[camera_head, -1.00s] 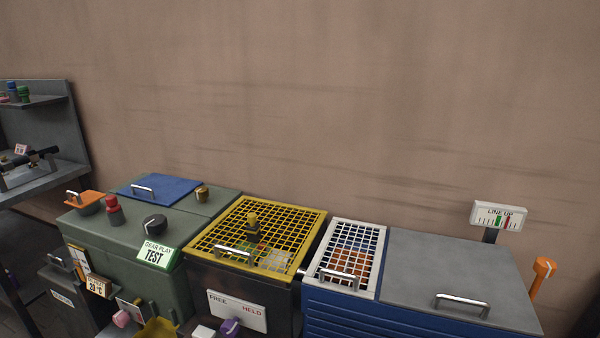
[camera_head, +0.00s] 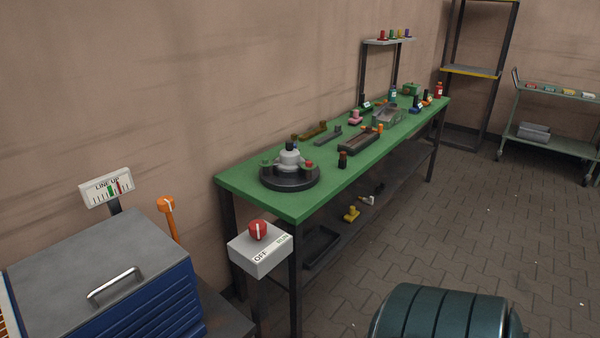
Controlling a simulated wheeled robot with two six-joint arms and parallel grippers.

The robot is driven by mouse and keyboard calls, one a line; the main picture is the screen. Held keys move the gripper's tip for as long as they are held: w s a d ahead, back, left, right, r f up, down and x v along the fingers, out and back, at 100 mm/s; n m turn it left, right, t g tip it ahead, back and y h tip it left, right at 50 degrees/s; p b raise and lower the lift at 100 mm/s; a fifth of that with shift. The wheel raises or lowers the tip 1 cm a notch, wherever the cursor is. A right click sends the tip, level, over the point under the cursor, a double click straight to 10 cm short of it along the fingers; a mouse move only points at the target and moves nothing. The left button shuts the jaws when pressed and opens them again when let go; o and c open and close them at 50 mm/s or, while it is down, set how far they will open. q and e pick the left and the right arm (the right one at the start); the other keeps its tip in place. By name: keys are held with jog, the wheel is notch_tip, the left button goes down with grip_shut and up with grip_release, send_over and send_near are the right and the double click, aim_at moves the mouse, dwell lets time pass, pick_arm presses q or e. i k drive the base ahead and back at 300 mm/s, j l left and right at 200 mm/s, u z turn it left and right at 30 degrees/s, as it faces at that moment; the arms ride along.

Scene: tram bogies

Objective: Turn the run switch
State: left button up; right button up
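A red knob with a pale line across it (camera_head: 258,230) sits on top of a light grey box (camera_head: 261,253) on a post, at the front left corner of the green bench. The box's front label reads OFF on its left part; the lettering further right is too small to read surely. The pale line on the knob points roughly towards the front of the box. Neither of my grippers shows in the head view.
The green bench (camera_head: 240,184) carries a round dark fixture (camera_head: 290,180) and several small parts. A blue cabinet with a grey lid (camera_head: 100,257) and an orange lever (camera_head: 167,205) stand left. A dark green ribbed drum (camera_head: 440,315) is at the front. Open paved floor lies right.

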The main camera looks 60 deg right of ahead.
aim_at(258, 228)
jog(key=z, duration=1.45)
